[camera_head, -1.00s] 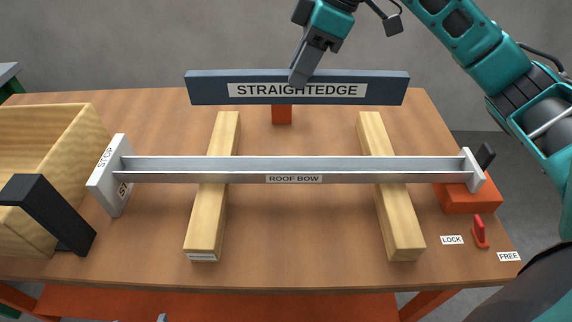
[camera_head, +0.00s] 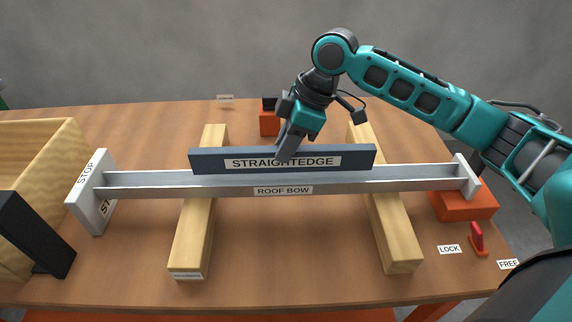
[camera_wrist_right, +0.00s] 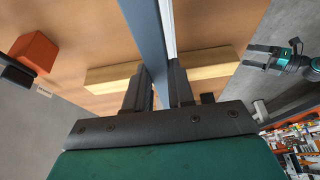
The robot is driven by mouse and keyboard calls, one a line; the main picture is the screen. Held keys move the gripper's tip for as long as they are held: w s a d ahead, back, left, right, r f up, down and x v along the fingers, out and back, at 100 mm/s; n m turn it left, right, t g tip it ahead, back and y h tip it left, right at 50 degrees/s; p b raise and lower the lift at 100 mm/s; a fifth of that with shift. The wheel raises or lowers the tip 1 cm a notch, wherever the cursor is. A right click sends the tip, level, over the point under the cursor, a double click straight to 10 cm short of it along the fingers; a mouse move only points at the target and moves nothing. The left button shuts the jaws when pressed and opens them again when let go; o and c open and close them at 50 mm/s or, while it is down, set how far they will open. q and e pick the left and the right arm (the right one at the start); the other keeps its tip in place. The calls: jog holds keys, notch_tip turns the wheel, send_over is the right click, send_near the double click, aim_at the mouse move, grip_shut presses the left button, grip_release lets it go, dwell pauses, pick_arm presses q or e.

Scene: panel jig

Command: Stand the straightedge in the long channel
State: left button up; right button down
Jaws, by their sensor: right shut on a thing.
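The straightedge (camera_head: 215,160) is a long dark blue bar with a white label, upright on its long edge. My right gripper (camera_head: 284,152) is shut on it near its middle, from above. The roof bow (camera_head: 340,185) is a long light grey channel lying across two wooden blocks. The straightedge is over the channel and roughly in line with it; whether it touches the channel floor cannot be told. The right wrist view shows the straightedge (camera_wrist_right: 145,35) between the fingers, beside the channel's pale edge. My left gripper (camera_wrist_right: 258,57) shows open and empty at that view's right.
A white stop plate (camera_head: 93,190) stands at the channel's left end. A red block (camera_head: 462,205) and a red lever (camera_head: 478,238) are at the right. A wooden box (camera_head: 45,150) with a black bracket (camera_head: 35,235) is at the left. The table's front middle is clear.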

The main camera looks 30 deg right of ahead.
jog(key=shift+f, duration=0.4)
notch_tip(320, 180, down, 3)
jog(key=shift+f+b, duration=0.2)
jog(key=shift+b, duration=0.2)
jog(key=shift+f, duration=0.3)
pick_arm(q)
jog(key=shift+w+d+r, duration=0.3)
jog(key=shift+w+d, duration=0.1)
pick_arm(e)
jog(key=c, duration=1.4)
grip_release()
jog(key=shift+f, duration=0.15)
jog(key=o, duration=0.4)
pick_arm(q)
jog(key=shift+s+a+f, duration=0.15)
jog(key=shift+f, duration=0.15)
pick_arm(e)
jog(key=shift+o, duration=0.2)
pick_arm(q)
jog(key=shift+f, duration=0.1)
